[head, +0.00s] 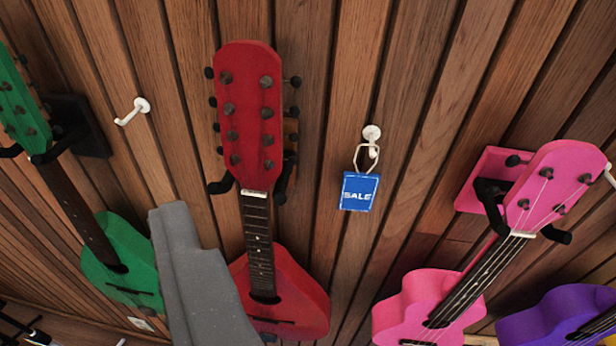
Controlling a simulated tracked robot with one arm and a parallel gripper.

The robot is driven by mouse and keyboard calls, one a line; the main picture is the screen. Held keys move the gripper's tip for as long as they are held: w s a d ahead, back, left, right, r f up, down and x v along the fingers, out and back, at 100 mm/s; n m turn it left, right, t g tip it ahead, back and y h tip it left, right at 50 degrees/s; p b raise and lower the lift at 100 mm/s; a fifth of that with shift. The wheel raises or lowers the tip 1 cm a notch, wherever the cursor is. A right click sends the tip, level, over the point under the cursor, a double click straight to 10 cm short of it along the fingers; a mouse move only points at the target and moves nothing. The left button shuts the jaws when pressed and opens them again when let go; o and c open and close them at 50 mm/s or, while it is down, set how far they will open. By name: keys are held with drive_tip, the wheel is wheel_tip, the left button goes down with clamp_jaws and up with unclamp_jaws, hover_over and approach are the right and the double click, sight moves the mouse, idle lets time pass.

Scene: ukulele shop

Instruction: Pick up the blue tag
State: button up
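The blue tag (359,191) has white "SALE" lettering and hangs by a pale loop from a white wall hook (372,134), right of the picture's middle. It hangs free, with nothing gripping it. A grey angular part of my gripper (198,285) shows at the lower left, in front of the wall and well left of and below the tag. Its fingertips cannot be made out, so I cannot tell whether it is open or shut.
A red ukulele (290,290) hangs left of the tag and a pink one (425,300) to its right. A green ukulele (122,262) is at far left, a purple one (560,318) at lower right. An empty white hook (134,110) is upper left. Bare slatted wall (345,265) lies below the tag.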

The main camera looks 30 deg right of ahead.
drive_tip(key=w+d+f+m+h+p, duration=0.2)
drive_tip(key=w+d+p, duration=0.1)
drive_tip(key=w+p, duration=0.1)
drive_tip(key=m+g+h+p, duration=0.4)
drive_tip(key=h+p, duration=0.1)
drive_tip(key=h, duration=0.1)
approach(363, 175)
drive_tip(key=shift+s+f+b+x, duration=0.1)
drive_tip(key=shift+f+b+x, duration=0.15)
drive_tip(key=shift+b+x, duration=0.8)
drive_tip(key=shift+s+f+b+x, duration=0.1)
drive_tip(key=shift+f+b+x, duration=0.15)
drive_tip(key=shift+x, duration=1.6)
drive_tip(key=shift+s+f+b+x, duration=0.1)
drive_tip(key=shift+f+b+x, duration=0.35)
drive_tip(key=shift+x, duration=1)
drive_tip(key=shift+a+r, duration=0.15)
drive_tip(key=c, duration=1.1)
drive_tip(key=shift+r, duration=0.2)
drive_tip(key=shift+r+p, duration=0.75)
drive_tip(key=s+a, duration=0.3)
drive_tip(key=s, duration=0.2)
drive_tip(key=s+a, duration=0.3)
drive_tip(key=s, duration=0.2)
drive_tip(key=s+a+b, duration=0.1)
drive_tip(key=s+a, duration=0.2)
drive_tip(key=s, duration=0.2)
drive_tip(key=shift+s+f, duration=0.15)
drive_tip(key=shift+s, duration=0.2)
